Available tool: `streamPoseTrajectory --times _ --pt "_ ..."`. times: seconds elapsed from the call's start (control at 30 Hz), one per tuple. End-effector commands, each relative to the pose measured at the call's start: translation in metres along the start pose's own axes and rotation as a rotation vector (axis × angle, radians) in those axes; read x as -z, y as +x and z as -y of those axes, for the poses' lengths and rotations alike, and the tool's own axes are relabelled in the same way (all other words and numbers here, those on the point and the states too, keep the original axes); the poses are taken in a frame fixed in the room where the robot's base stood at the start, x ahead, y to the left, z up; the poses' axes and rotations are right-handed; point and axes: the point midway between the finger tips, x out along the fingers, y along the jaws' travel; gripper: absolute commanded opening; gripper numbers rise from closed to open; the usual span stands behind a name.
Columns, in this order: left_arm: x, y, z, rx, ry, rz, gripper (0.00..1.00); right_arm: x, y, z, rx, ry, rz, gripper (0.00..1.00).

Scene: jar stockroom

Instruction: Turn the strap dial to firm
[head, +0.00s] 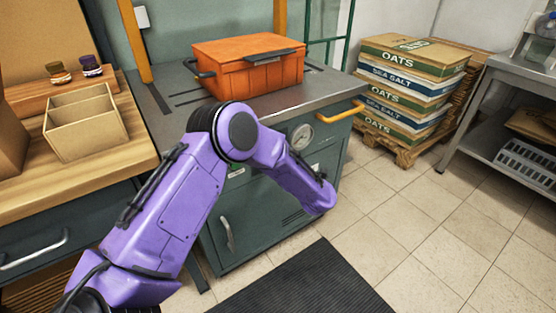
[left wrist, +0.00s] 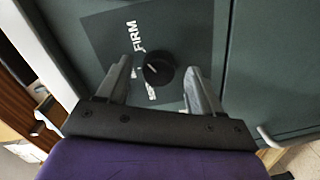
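The strap dial (left wrist: 158,72) is a round black knob on a dark grey panel (left wrist: 100,35) in the left wrist view. A white mark shows on its left side. The white word FIRM (left wrist: 134,37) stands above and left of the knob. Another white marking (left wrist: 151,92) below it is partly cut off from view. My left gripper (left wrist: 158,66) is open, with one finger on each side of the knob and visible gaps between; whether the tips reach its depth I cannot tell. In the head view my purple left arm hides the dial and the gripper. My right gripper is not in view.
An orange crate (head: 250,72) stands on the grey cabinet top (head: 165,115). The cabinet has a gauge (head: 301,136) and a yellow handle (head: 338,111). A wooden bench (head: 22,145) is at left. Stacked sacks (head: 410,90) stand right, with clear floor in front.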

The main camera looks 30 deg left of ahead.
Motion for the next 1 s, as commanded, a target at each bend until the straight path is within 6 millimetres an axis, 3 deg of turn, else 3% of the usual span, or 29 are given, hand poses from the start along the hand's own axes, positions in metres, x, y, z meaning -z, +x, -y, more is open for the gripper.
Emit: streamPoseTrajectory --times 0.27,0.5,0.7,1.0 --pt "0.0 -0.007 -0.002 -0.002 -0.001 0.002 0.66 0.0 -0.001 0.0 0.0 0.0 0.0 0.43" --pt "-0.001 -0.062 -0.002 -0.004 0.0 0.005 0.66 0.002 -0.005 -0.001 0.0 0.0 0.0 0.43" --pt "-0.001 -0.098 -0.001 -0.002 -0.001 0.002 0.66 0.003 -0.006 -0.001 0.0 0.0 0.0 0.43" --pt "0.0 -0.105 0.0 0.0 -0.001 -0.001 0.66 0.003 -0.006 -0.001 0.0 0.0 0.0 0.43"
